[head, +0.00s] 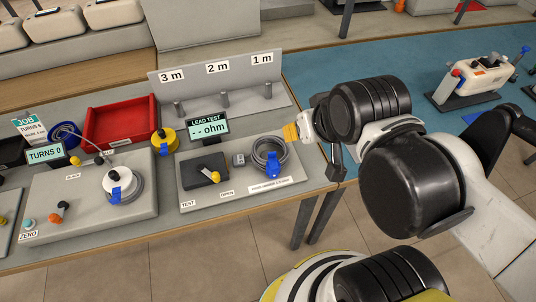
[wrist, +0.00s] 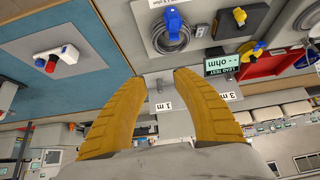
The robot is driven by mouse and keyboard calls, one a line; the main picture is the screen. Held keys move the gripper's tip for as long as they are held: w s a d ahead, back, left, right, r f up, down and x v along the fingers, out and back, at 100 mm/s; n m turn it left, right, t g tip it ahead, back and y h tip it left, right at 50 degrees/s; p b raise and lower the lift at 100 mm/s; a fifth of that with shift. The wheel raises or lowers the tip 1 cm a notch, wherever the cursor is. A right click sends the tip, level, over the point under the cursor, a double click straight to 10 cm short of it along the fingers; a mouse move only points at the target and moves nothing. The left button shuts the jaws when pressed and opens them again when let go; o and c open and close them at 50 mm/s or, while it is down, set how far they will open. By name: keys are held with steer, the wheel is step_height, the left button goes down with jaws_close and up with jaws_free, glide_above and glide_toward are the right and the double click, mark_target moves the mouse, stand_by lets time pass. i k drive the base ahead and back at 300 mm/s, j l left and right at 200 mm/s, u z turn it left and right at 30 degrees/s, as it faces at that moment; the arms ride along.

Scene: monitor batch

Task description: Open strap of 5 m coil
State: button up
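A grey coil (head: 258,147) lies on the lead test board at the right end of the bench, with a blue strap (head: 273,170) on its front side. In the wrist view, the coil (wrist: 187,40) and blue strap (wrist: 171,19) show near the top. No readable 5 m mark shows on either coil. My gripper (head: 291,132) is above and right of the lead test coil in the head view. Its yellow fingers (wrist: 152,78) are open and empty.
The LEAD TEST display (head: 208,129) and a black box with a lever (head: 205,170) stand left of the coil. Behind is a grey rack marked 3 m, 2 m, 1 m (head: 218,82). A red tray (head: 120,122) and yellow spool (head: 163,140) are farther left.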

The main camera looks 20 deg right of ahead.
mark_target(273, 163)
steer(key=l, duration=0.7)
steer(key=k+l+u, duration=0.15)
steer(key=l, duration=0.55)
steer(key=i+l, duration=0.05)
